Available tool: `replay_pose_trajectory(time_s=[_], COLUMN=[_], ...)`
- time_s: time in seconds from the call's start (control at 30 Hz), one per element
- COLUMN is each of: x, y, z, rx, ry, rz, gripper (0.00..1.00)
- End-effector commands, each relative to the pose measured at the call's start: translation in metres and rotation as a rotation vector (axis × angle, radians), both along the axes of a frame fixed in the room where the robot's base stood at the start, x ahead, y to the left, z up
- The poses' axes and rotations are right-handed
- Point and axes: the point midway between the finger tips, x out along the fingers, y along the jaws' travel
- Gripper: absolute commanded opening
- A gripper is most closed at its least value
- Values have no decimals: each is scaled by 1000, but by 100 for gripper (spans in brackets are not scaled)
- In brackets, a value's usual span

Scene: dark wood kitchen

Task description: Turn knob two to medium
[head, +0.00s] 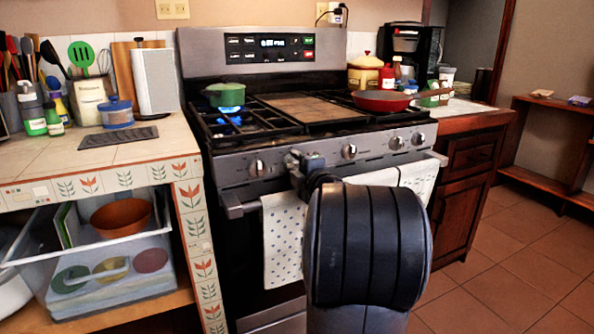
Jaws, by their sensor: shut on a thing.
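The stove (310,110) stands in the middle of the head view, with a row of several knobs along its front panel. The leftmost knob (257,168) shows clear of my arm. My gripper (296,162) is at the second knob from the left and shut on it. That knob is mostly hidden by the gripper, so its pointer setting cannot be read. The middle knob (349,151) is to the right of the gripper, and two more are further right. Blue flame (231,110) shows at the left burners, under and in front of a green pot (226,95).
A red pan (384,101) sits on the right burners. Dotted towels (284,240) hang on the oven handle below the knobs. A tiled counter (130,145) with utensils is on the left. Open tiled floor (510,260) lies to the right.

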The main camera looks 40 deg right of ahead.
Motion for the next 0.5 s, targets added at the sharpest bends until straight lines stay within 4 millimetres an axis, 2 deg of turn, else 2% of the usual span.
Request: replay_pose_trajectory(time_s=[0.5], x=[0], y=[0], z=[-1], rx=[-30], ry=[9], rz=[1], gripper=[20])
